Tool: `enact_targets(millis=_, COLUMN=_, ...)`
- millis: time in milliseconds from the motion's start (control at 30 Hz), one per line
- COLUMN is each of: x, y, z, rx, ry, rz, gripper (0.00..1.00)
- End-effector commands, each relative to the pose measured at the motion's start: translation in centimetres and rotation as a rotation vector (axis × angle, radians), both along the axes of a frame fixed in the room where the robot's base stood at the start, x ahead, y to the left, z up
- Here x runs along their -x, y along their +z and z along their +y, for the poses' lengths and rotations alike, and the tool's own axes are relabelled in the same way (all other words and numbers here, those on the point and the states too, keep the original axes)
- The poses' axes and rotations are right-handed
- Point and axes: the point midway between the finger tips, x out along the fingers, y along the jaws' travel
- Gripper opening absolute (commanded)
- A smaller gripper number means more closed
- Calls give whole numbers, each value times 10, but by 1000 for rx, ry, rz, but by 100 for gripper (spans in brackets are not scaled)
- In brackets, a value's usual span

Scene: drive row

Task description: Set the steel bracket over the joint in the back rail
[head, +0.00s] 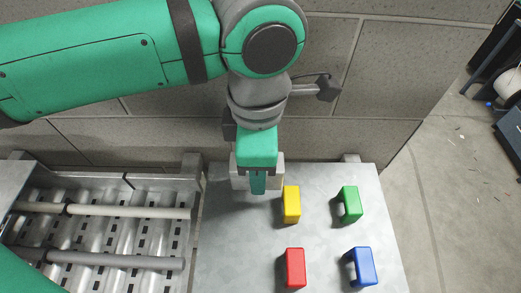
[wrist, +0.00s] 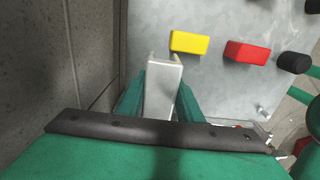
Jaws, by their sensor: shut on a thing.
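My gripper (head: 258,184) points down over the back of a grey table, to the right of the rails. It is shut on the steel bracket (wrist: 163,88), a pale grey channel shape between my two green fingers in the wrist view. In the head view the bracket (head: 240,180) shows partly behind my fingers; I cannot tell whether it touches the table. The back rail (head: 130,211) is a light round bar over the slotted bed at left. A dark ring on it (head: 68,209) seems to mark its joint.
Yellow (head: 291,204), green (head: 350,204), red (head: 295,268) and blue (head: 363,267) brackets stand on the grey table (head: 235,255). A front rail (head: 120,260) runs parallel to the back one. A raised edge post (head: 192,175) stands between bed and table. A block wall (head: 375,85) is close behind.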

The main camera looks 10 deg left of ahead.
Motion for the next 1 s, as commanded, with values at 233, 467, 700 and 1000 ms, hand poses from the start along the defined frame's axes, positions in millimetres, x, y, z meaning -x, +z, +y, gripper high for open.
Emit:
enact_targets(millis=233, x=0, y=0, z=2, rx=0, ry=1, rz=0, gripper=7)
enact_targets(millis=467, x=2, y=0, z=16, rx=0, ry=3, rz=0, gripper=7)
enact_targets(millis=700, x=4, y=0, z=36, rx=1, ry=3, rz=0, gripper=7)
enact_targets(millis=1000, x=7, y=0, z=61, rx=1, ry=3, rz=-1, gripper=7)
